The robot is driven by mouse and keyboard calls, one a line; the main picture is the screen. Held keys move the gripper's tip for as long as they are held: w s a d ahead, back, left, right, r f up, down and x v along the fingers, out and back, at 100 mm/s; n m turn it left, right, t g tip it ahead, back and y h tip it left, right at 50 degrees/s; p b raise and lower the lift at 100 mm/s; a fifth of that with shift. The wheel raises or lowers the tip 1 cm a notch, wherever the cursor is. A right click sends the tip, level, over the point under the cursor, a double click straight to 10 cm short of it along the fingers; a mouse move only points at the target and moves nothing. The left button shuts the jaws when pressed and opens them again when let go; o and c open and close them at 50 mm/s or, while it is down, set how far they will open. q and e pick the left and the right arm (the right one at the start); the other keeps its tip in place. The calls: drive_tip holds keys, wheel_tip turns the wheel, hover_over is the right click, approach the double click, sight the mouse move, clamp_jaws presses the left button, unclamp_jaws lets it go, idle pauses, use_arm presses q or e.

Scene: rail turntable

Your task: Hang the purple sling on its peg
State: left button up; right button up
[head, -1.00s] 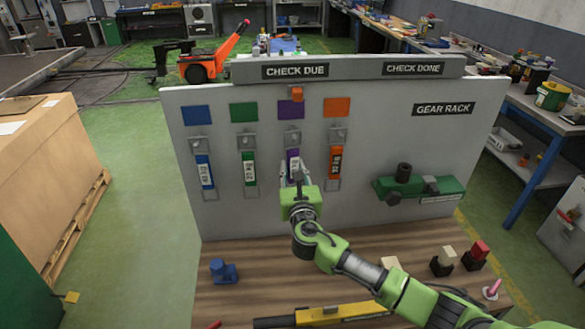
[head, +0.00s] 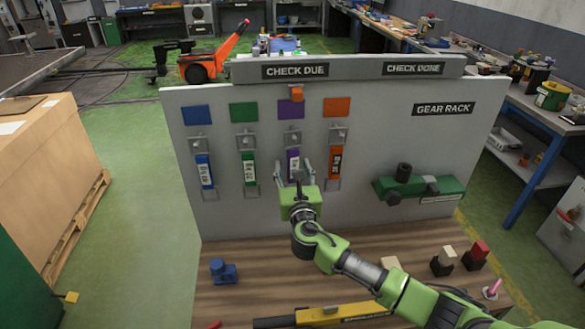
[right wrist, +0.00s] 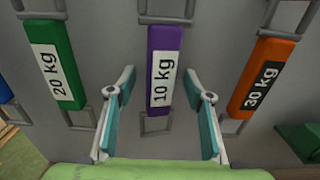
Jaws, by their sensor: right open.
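The purple sling (head: 293,160), labelled 10 kg, hangs upright against the grey board below the purple square (head: 286,110). Its upper metal loop is at the peg plate (head: 293,137); whether the loop is fully over the peg is too small to tell. In the right wrist view the purple sling (right wrist: 162,75) is straight ahead, its lower loop showing. My right gripper (head: 293,172) is open at the sling's lower part. Its fingers (right wrist: 163,97) stand apart on either side, with clear gaps to the sling. My left gripper is not in view.
Blue (head: 204,170), green (head: 249,168) and orange (head: 335,162) slings hang on neighbouring plates. An orange block (head: 297,95) sits above the purple square. A green gear rack part (head: 420,188) is at right. The wooden bench (head: 240,295) holds a blue part (head: 223,271) and a yellow tool (head: 335,313).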

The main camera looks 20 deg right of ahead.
drive_tip(key=shift+s, duration=0.1)
drive_tip(key=p+v, duration=0.4)
drive_tip(key=v, duration=0.5)
drive_tip(key=shift+s, duration=0.4)
idle(1.3)
drive_tip(key=shift+a, duration=0.15)
